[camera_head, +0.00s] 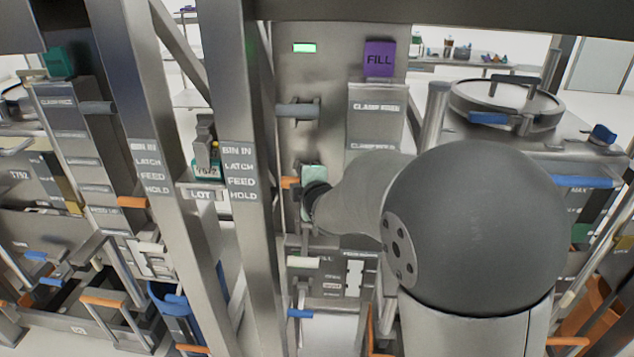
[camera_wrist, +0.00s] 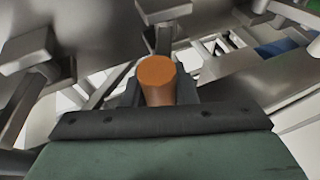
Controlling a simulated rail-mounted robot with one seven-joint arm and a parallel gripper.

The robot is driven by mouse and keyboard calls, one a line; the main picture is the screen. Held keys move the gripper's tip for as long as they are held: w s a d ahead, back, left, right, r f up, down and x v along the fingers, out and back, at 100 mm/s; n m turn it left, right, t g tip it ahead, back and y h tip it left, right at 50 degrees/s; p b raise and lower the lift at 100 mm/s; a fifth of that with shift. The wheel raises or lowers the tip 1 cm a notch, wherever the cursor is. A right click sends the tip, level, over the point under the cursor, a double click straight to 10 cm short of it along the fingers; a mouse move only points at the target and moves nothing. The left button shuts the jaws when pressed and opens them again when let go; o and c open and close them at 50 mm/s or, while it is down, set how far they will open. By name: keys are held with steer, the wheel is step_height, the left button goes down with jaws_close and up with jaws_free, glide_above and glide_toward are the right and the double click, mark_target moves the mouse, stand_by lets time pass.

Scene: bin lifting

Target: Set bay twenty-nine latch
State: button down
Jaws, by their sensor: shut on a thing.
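An orange latch handle (camera_head: 290,183) sticks out just right of the post (camera_head: 245,170) marked BIN IN, LATCH, FEED and HOLD. It is about level with the FEED and HOLD words. My gripper (camera_head: 301,184) is at this handle, its far side partly hidden by my arm. In the wrist view the orange handle (camera_wrist: 158,78) stands as a round-ended peg between the dark fingers of my gripper (camera_wrist: 160,98), which are shut on it. I cannot read a bay number twenty-nine anywhere.
A grey panel (camera_head: 340,50) with a green light and a purple FILL tag (camera_head: 379,58) stands behind. A lidded vessel (camera_head: 507,100) is at right. Steel posts stand close left of the gripper. A bin with an orange handle (camera_head: 104,301) is at lower left.

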steer(key=shift+r, duration=0.15)
steer(key=c, duration=1.2)
jaws_free()
steer(key=shift+o, duration=0.2)
steer(key=shift+s, duration=0.1)
steer(key=b+v, duration=0.1)
steer(key=v, duration=1.6)
steer(key=shift+b, duration=0.3)
steer(key=s+d+f+m+g+h, duration=0.2)
steer(key=s+d+f+m+g, duration=0.3)
steer(key=s+f+m, duration=0.3)
steer(key=s+d+f+m+g+h, duration=0.2)
steer(key=s+d+f+m+g, duration=0.4)
steer(key=s+m, duration=0.5)
steer(key=s+f+g, duration=0.1)
steer(key=g, duration=0.1)
steer(key=shift+d+f+m+g, duration=0.15)
steer(key=shift+f+m+g, duration=0.15)
steer(key=shift+f, duration=0.05)
